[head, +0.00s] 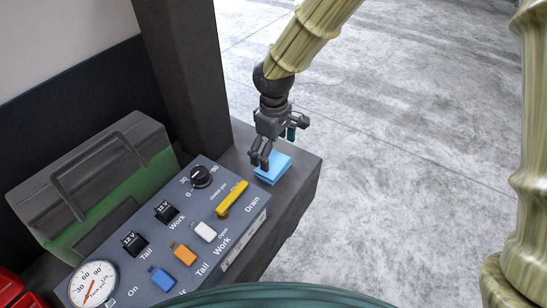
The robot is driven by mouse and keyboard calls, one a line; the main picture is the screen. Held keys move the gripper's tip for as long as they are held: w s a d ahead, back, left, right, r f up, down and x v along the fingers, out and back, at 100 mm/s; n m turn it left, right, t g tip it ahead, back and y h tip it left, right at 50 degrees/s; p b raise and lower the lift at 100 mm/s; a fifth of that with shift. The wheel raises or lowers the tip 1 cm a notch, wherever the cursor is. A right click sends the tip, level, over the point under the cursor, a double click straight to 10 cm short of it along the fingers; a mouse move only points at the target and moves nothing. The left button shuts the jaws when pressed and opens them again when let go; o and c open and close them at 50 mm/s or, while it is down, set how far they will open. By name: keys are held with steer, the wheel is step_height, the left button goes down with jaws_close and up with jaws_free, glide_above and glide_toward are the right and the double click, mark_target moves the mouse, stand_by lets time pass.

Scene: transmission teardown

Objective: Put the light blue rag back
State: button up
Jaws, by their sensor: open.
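The light blue rag (273,168) is a small folded pad. It lies on the dark ledge (291,196) at the right end of the control panel. My gripper (278,156) reaches down from above, with its fingers apart and open. One finger is at the rag's left edge and the other is above and to the right of it. I cannot tell whether either finger touches the rag.
The control panel (190,248) carries switches, a knob, a yellow lever (232,198) and a round gauge (93,285). A grey-green case (95,185) stands behind it. A dark post (187,70) rises behind the ledge. Open concrete floor (420,130) lies to the right.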

mark_target(273, 164)
step_height(273, 164, up, 7)
steer(key=shift+f+p, duration=0.2)
steer(key=shift+p, duration=0.15)
steer(key=shift+r, duration=0.1)
